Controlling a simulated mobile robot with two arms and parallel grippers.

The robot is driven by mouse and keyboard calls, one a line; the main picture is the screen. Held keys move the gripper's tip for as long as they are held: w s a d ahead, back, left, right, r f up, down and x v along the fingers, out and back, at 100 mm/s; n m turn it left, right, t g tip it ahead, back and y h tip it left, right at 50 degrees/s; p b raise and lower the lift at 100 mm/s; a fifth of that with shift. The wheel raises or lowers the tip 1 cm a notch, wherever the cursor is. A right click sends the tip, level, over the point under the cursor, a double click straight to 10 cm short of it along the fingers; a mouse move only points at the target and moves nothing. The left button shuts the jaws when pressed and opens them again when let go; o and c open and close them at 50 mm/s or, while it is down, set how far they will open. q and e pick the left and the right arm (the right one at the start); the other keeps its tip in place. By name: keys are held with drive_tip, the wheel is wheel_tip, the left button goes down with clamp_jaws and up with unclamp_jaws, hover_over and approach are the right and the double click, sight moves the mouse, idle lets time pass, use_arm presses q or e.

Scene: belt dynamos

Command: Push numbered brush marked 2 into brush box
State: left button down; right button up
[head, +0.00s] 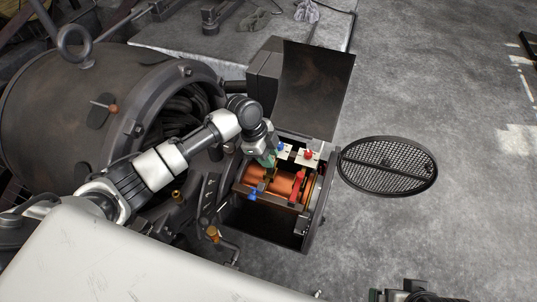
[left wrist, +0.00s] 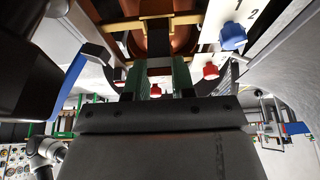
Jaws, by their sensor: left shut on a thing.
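My left gripper (head: 267,161) is over the open brush housing (head: 313,213), with its green fingers pointing down. In the left wrist view, the fingers (left wrist: 163,82) are shut on a dark narrow piece, which seems to be a brush (left wrist: 158,45). No number on it can be read. It points at the copper drum (head: 270,186); whether it sits inside a brush box cannot be told, since the fingers and the dark frame hide its lower end. A white plate (head: 297,155) with printed numbers 1 and 2 lies beside the gripper.
The plate carries a blue knob (head: 281,146) and a red knob (head: 309,154). A red lever (head: 298,184) lies across the drum. The lid (head: 314,88) stands open behind. A large dynamo (head: 105,120) stands at left.

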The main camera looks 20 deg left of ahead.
use_arm(q)
drive_tip(key=shift+p, duration=0.35)
use_arm(e)
drive_tip(key=shift+r, duration=0.35)
idle(0.5)
use_arm(q)
drive_tip(key=shift+r+p, duration=0.1)
drive_tip(key=shift+p, duration=0.2)
use_arm(e)
drive_tip(key=shift+r, duration=0.15)
drive_tip(key=shift+w, duration=0.1)
idle(0.3)
use_arm(q)
drive_tip(key=shift+p, duration=0.3)
use_arm(e)
drive_tip(key=shift+x, duration=1.2)
drive_tip(key=shift+w+a, duration=0.1)
use_arm(q)
drive_tip(key=shift+f, duration=0.25)
